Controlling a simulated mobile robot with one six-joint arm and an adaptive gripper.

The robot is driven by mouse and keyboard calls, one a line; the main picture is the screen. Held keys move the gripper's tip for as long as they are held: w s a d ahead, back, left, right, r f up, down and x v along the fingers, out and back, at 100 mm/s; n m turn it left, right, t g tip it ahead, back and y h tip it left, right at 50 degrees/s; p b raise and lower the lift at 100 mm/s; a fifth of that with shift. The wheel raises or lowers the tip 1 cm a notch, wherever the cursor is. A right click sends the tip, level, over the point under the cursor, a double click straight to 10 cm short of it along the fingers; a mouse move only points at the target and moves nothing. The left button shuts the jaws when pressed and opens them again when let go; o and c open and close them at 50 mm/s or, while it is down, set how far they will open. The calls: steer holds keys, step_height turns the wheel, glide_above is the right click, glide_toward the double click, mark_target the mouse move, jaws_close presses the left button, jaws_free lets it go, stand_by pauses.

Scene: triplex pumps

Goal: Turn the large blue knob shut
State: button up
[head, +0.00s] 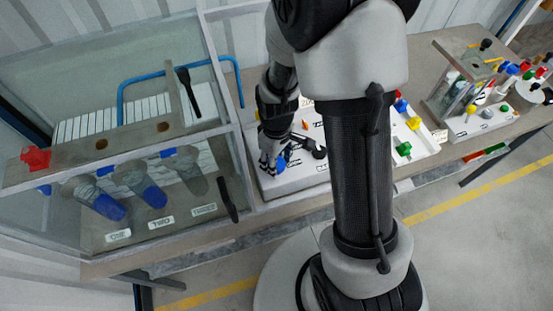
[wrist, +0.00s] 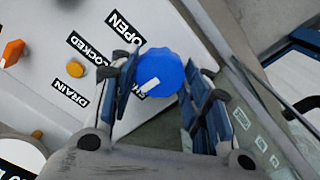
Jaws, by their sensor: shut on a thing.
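The large blue knob (wrist: 165,68) is round with a scalloped edge and stands on a white panel in the wrist view. A white mark on it points to the lower left, toward a black label that is partly hidden by my finger and the knob. An OPEN label lies above and to the left of the knob. My gripper (wrist: 163,84) has one finger on each side of the knob and is shut on it. In the head view the blue knob (head: 281,164) shows beside my gripper (head: 273,155), partly covered by it.
An orange knob (wrist: 13,52) and a yellow button (wrist: 75,69) sit on the panel, with LOCKED and DRAIN labels. A clear case (head: 120,185) with blue-ended cylinders stands left of my gripper. Another panel with green (head: 404,149) and other coloured knobs lies to the right.

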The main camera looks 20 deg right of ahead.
steer(key=shift+n, duration=0.6)
steer(key=o, duration=1.1)
steer(key=shift+c, duration=0.2)
steer(key=shift+r, duration=0.1)
step_height(320, 180, up, 12)
